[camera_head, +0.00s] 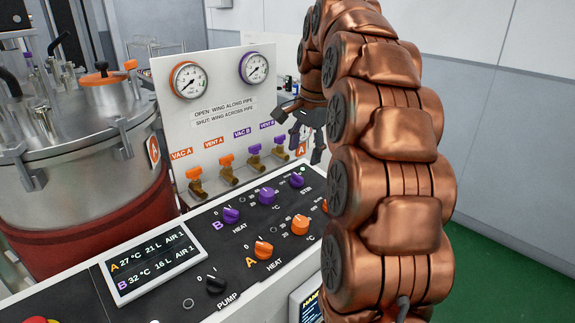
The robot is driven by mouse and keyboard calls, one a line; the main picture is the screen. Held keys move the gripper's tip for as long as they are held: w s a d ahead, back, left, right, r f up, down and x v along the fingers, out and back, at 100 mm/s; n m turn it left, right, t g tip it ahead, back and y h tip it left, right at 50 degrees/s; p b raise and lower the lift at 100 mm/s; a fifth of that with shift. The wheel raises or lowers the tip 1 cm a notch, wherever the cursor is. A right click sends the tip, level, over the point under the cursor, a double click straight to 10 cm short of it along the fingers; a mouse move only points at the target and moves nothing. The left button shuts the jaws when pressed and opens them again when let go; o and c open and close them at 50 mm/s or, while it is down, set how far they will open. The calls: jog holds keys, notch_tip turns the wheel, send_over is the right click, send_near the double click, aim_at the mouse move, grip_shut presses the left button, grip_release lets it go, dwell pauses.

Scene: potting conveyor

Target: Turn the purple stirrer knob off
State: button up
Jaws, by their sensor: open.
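The purple stirrer knob (297,181) is the far right purple knob in the B row of the black control panel (180,262), beside a STIR label. Its pointer is too small to read for certain. My gripper (299,138) is open and empty, in front of the right part of the upright valve plate. In the picture it is above the stirrer knob and apart from it. My copper-coloured arm fills the right of the view and hides part of the panel's right end.
Purple heat knobs (231,215) and (267,196) are left of the stirrer knob. Orange knobs (263,249) and (300,225) and a black pump knob (216,285) are nearer. Valves (254,156) line the white plate (215,125). A steel vessel (90,150) stands left.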

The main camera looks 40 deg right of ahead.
aim_at(298, 175)
jog(key=shift+w+d, duration=0.1)
jog(key=shift+w, duration=0.3)
jog(key=shift+w+f+p, duration=0.15)
jog(key=shift+f+p, duration=0.15)
jog(key=shift+f, duration=0.6)
jog(key=shift+w+f+p, duration=0.1)
jog(key=shift+f+p, duration=0.15)
jog(key=shift+f, duration=0.6)
jog(key=shift+w+f+p, duration=0.2)
jog(key=shift+f+p, duration=0.1)
jog(key=shift+f, duration=0.75)
jog(key=shift+w+f+p, duration=0.15)
jog(key=shift+f+p, duration=0.15)
jog(key=shift+f, duration=0.7)
jog(key=c, duration=1.2)
